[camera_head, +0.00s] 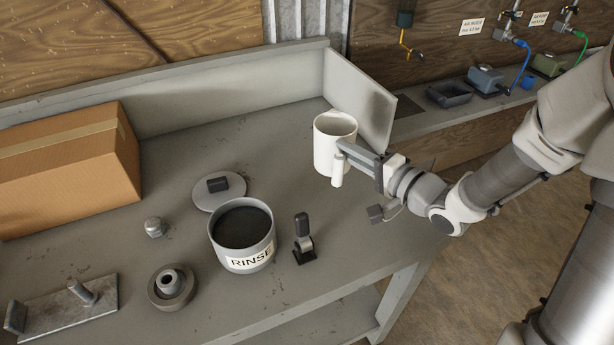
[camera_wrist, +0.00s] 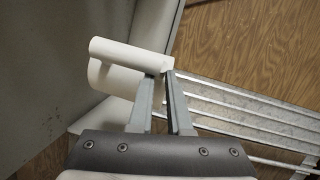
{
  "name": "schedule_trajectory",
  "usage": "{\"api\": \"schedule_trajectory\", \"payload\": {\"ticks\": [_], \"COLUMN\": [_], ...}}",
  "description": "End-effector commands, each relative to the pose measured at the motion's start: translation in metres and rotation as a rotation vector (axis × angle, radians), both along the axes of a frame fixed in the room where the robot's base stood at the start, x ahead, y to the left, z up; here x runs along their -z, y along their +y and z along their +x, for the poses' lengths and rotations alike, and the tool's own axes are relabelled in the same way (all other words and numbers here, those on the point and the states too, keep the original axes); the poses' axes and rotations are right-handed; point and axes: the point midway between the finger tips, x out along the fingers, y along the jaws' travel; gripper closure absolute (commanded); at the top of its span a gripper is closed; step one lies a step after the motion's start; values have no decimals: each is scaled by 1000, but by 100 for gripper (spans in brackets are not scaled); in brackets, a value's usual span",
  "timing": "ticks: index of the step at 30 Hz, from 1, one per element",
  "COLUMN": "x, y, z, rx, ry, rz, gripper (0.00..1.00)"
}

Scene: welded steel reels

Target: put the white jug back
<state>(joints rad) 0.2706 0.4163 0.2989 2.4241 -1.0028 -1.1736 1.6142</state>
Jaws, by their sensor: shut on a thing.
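The white jug (camera_head: 326,152) is upright at the right end of the grey bench, close to the low side panel. My gripper (camera_head: 346,152) reaches in from the right and is shut on the jug's handle. In the wrist view, the white handle (camera_wrist: 125,53) lies across the fingertips of my gripper (camera_wrist: 160,77), which hold it near its end. The jug's base is partly hidden by the handle and fingers. I cannot tell whether it touches the bench or hangs just above it.
A cardboard box (camera_head: 65,175) fills the back left. The grey side panel (camera_head: 360,100) is close behind the jug. The bench between lid and jug is clear.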

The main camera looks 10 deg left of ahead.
Motion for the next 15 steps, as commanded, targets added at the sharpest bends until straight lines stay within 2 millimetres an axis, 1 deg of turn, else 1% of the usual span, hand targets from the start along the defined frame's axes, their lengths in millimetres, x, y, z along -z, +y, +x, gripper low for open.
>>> {"api": "schedule_trajectory", "payload": {"ticks": [1, 3, 9, 12, 15], "x": [10, 20, 44, 51, 54], "y": [14, 30, 68, 79, 85], "z": [3, 9, 24, 30, 32], "rx": [-8, -8, -4, -2, 0], "ry": [1, 1, 1, -1, -1], "rz": [4, 3, 3, 2, 2], "gripper": [100, 100, 100, 100, 100]}}
